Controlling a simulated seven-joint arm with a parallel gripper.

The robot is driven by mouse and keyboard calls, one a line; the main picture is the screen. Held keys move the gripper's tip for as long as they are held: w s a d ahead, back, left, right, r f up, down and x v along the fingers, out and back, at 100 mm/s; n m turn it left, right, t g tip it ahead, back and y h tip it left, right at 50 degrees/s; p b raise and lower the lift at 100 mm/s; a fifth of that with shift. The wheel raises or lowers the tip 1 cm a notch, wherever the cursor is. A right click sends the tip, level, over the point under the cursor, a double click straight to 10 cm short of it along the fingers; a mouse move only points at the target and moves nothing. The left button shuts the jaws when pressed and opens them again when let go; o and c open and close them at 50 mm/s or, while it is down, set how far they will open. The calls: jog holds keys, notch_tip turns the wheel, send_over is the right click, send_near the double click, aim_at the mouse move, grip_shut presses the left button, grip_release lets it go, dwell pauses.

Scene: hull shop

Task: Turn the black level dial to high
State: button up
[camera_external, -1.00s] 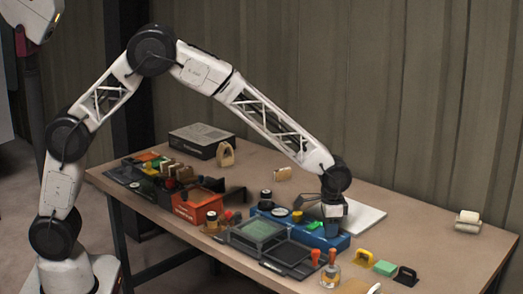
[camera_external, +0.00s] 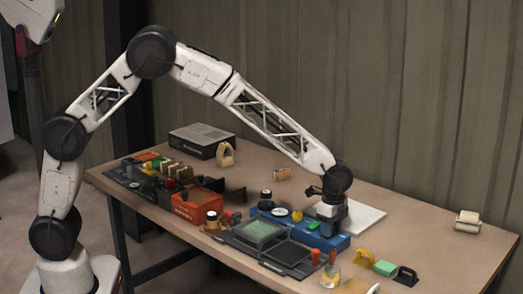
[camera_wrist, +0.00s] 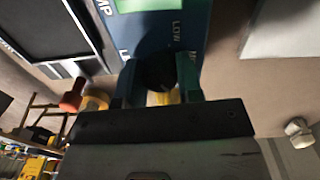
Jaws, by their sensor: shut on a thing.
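The blue box (camera_external: 342,243) stands on the table under my gripper, and its blue panel (camera_wrist: 190,40) fills the upper middle of the wrist view. The black level dial (camera_wrist: 157,70) sits between my two fingers in the wrist view, partly hidden by them. My gripper (camera_wrist: 160,80) is shut on the dial. A "LOW" mark shows on the panel just above the dial; I cannot see a "high" mark or the dial's pointer. In the external view my gripper (camera_external: 328,232) points down at the box's right end and hides the dial.
A yellow knob (camera_external: 297,215) and a black-capped item (camera_external: 266,195) are at the box's left part. Dark-framed trays (camera_external: 287,256) lie in front. A white board (camera_external: 368,217) lies behind right.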

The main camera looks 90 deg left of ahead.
dwell(0.4)
jog(key=o, duration=0.9)
jog(key=shift+r, duration=0.15)
jog(key=shift+r, duration=3.75)
jog(key=shift+w, duration=0.1)
jog(key=shift+r, duration=0.1)
